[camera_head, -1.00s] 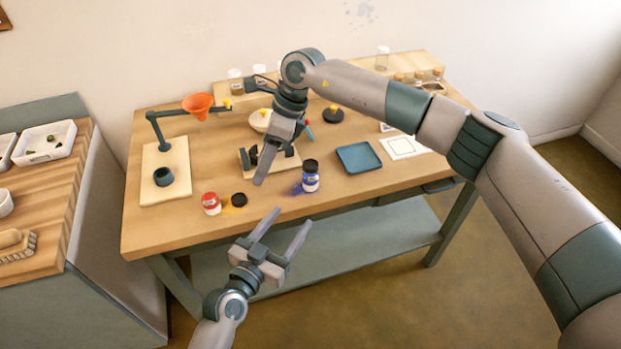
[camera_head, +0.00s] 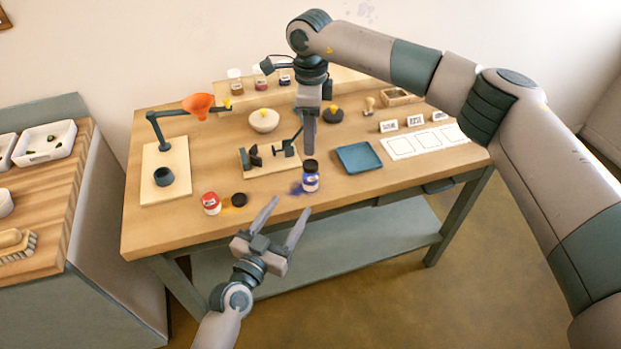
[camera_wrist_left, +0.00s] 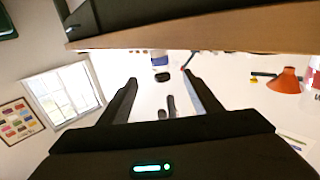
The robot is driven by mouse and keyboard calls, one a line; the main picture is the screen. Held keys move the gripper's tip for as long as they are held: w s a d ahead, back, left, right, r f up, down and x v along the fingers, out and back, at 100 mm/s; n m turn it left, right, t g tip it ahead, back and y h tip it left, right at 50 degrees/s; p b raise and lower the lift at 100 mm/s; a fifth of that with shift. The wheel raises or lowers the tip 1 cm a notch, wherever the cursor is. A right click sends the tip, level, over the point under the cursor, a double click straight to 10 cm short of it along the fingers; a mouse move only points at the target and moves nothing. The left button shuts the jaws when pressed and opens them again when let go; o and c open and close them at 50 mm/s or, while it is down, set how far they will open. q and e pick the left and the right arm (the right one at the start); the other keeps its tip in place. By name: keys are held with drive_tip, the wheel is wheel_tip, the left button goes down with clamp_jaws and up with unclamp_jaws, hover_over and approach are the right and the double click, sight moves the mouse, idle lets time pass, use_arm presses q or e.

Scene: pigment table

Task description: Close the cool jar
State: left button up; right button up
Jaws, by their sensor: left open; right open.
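The cool jar, a blue-labelled jar (camera_head: 310,181) with a black lid (camera_head: 310,164) on top, stands upright near the table's front edge. I cannot tell how tightly the lid sits. My right gripper (camera_head: 309,150) points down just above and behind the lid; its fingers overlap in this view, and no object shows in it. My left gripper (camera_head: 292,205) is open and empty in front of the table edge, below the jar. In the left wrist view, which is upside down, the jar (camera_wrist_left: 160,60) appears beyond and between the open fingers.
A red jar (camera_head: 211,204) stands to the left, with a loose black lid (camera_head: 239,200) beside it. Blue powder lies left of the cool jar. A clamp stand (camera_head: 268,160) is behind it and a blue tray (camera_head: 359,157) to its right. The front right tabletop is clear.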

sight(316, 167)
use_arm(q)
drive_tip(key=x, duration=1.7)
clamp_jaws()
use_arm(e)
drive_tip(key=n, duration=2.2)
